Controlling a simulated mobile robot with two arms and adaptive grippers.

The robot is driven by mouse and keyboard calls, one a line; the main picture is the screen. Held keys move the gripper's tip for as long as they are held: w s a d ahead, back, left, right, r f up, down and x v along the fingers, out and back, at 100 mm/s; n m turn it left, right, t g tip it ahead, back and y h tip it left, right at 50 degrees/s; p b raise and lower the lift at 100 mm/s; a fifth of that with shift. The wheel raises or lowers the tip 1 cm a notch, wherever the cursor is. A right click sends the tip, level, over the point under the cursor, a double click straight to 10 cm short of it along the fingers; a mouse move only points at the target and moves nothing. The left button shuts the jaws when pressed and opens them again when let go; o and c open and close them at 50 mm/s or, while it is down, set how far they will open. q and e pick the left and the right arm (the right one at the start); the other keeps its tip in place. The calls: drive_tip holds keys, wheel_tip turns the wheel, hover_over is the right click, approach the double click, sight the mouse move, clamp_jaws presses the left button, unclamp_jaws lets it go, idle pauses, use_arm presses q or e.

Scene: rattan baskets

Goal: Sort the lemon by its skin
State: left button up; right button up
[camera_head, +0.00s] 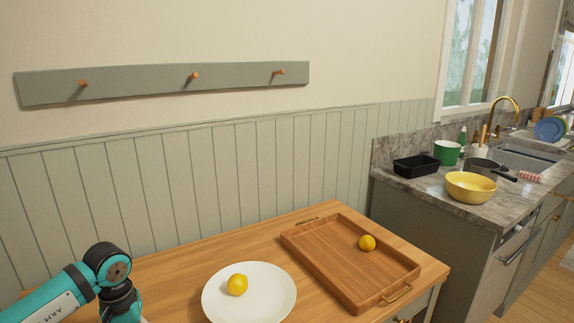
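A yellow lemon (237,285) lies on a round white plate (272,296) on the wooden table. Another yellow lemon (367,243) lies in a wooden tray (335,262) with metal handles, to the right of the plate. The skin details of both lemons are too small to tell. My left arm comes in at the bottom left, left of the plate, and its gripper is outside the frame. My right gripper does not show.
The wooden table (190,262) stands against a panelled wall and is clear behind the plate. A stone counter at the right holds a yellow bowl (470,187), a black container (416,165), a green pot (447,152) and a sink.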

use_arm(q)
drive_tip(key=shift+f, duration=0.2)
drive_tip(key=o, duration=1.4)
